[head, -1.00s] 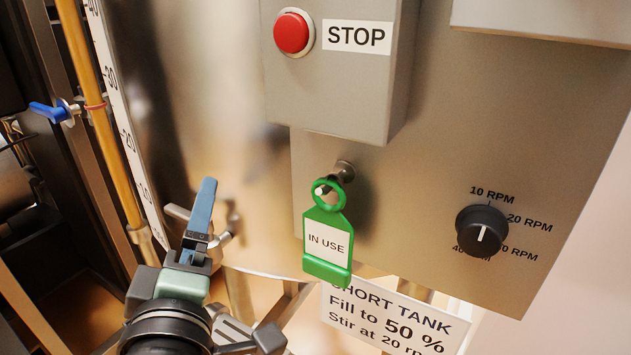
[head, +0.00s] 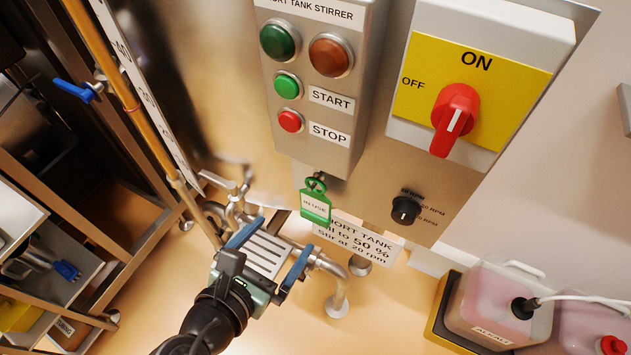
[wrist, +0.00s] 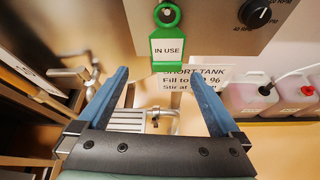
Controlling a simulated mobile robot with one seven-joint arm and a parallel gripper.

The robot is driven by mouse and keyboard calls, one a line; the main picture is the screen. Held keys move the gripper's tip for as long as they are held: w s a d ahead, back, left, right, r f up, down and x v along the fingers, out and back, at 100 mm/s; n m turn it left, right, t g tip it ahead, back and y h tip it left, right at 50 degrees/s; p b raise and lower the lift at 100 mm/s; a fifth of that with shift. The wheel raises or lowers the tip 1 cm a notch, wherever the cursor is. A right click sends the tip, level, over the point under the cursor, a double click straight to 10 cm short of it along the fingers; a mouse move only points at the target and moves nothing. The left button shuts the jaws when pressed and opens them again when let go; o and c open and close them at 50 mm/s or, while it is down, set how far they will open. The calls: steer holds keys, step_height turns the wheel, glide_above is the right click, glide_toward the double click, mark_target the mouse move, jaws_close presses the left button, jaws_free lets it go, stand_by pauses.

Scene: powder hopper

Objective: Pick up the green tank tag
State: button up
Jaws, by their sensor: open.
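The green tank tag (head: 315,204) hangs by its ring from a metal peg (head: 317,177) on the steel panel under the stirrer box. Its white label reads IN USE. In the wrist view the tag (wrist: 166,50) is at the top centre, beyond the fingertips and roughly between their directions. My gripper (head: 272,242) is in the lower middle of the head view, to the left of and below the tag. In the wrist view my gripper (wrist: 157,80) has its two blue fingers wide apart with nothing between them. It is not touching the tag.
A stirrer box (head: 318,85) with buttons is above the tag. A yellow switch plate (head: 512,85) with a red handle is to its right. A speed knob (head: 405,210) and a SHORT TANK sign (head: 352,237) are near the tag. Pink jugs (head: 497,303) stand at lower right; steel pipes are at left.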

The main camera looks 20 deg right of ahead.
mark_target(315, 206)
steer(key=shift+n+g, duration=0.3)
steer(key=shift+n, duration=0.2)
steer(key=x, duration=0.2)
steer(key=p+x, duration=0.1)
steer(key=x, duration=0.1)
steer(key=s+d+p+x, duration=0.1)
steer(key=x, duration=0.2)
steer(key=shift+r, duration=0.35)
steer(key=shift+w+d+f+p, duration=0.15)
steer(key=shift+w+d+p, duration=0.2)
steer(key=shift+w+d, duration=0.1)
steer(key=p+x, duration=0.1)
steer(key=x, duration=0.3)
steer(key=shift+w, duration=0.1)
steer(key=c, duration=1.2)
